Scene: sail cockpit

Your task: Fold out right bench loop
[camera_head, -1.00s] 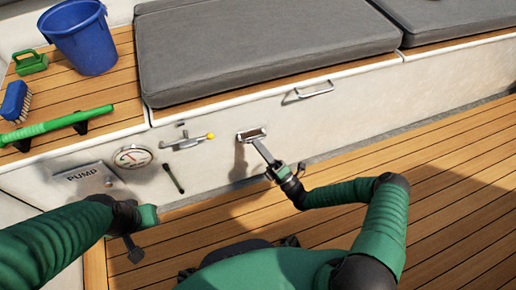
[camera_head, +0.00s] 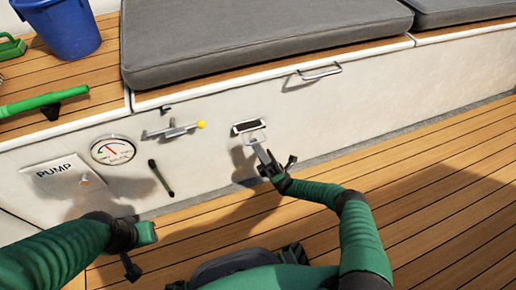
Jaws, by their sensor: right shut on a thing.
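A metal loop (camera_head: 255,138) stands out from a dark recessed plate (camera_head: 248,126) in the white bench front. My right gripper (camera_head: 261,150) is at the loop and shut on it. The fingers partly cover the loop's lower end. A second metal handle (camera_head: 320,72) sits higher on the bench front, to the right, with nothing touching it. My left gripper (camera_head: 138,254) is low at the left, in front of the bench and away from the loop.
A yellow-tipped lever (camera_head: 178,130), a round gauge (camera_head: 113,150), a dark handle (camera_head: 161,178) and a PUMP panel (camera_head: 62,178) are on the bench front. A grey cushion (camera_head: 255,38), blue bucket (camera_head: 68,28) and green-handled tool (camera_head: 40,103) lie on top. Floor (camera_head: 440,180) at right is clear.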

